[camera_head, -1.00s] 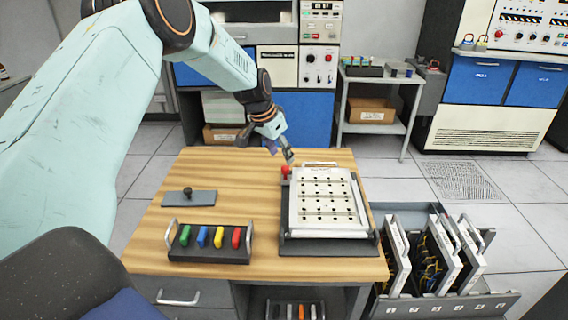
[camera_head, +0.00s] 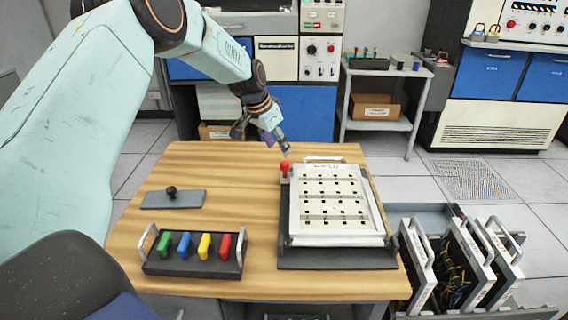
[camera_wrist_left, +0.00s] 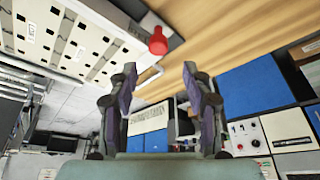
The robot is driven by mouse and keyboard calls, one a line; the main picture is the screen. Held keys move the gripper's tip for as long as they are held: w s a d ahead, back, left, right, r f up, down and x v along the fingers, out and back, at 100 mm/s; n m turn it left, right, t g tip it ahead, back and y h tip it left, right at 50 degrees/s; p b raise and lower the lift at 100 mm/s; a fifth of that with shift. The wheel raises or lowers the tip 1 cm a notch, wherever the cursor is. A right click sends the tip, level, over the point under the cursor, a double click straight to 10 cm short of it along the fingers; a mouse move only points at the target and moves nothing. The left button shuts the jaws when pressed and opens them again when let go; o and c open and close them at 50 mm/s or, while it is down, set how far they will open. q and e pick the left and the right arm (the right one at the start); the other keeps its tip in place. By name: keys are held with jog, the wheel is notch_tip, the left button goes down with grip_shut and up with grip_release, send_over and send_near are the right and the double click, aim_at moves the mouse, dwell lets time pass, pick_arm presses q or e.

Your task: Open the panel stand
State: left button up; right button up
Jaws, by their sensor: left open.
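The panel stand is a dark base (camera_head: 336,259) on the right of the wooden table, with a white panel (camera_head: 334,190) full of dark slots lying in it. A red knob (camera_head: 285,166) stands at its far left corner. My left gripper (camera_head: 285,152) is just above and behind that knob, apart from it, and holds nothing. In the left wrist view my left gripper (camera_wrist_left: 158,75) has its two fingers spread. The red knob (camera_wrist_left: 158,41) shows beyond the fingertips there, with the white panel (camera_wrist_left: 75,45) to the left. My right gripper is not in view.
A black rack (camera_head: 195,261) with green, blue, yellow and red pieces stands at the table's front left. A grey plate with a black knob (camera_head: 171,192) lies behind it. Panels with handles (camera_head: 462,262) stand in a tray right of the table.

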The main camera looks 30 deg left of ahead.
aim_at(285, 163)
pick_arm(q)
jog(key=b+x, duration=0.1)
jog(key=x, duration=0.6)
jog(key=shift+s+d+f, duration=0.1)
jog(key=shift+s+r, duration=0.2)
jog(key=shift+s, duration=0.05)
jog(key=shift+w+f, duration=0.25)
jog(key=shift+w, duration=0.05)
jog(key=c, duration=0.4)
jog(key=shift+s+r, duration=0.1)
jog(key=shift+s, duration=0.05)
jog(key=c, duration=0.3)
grip_shut()
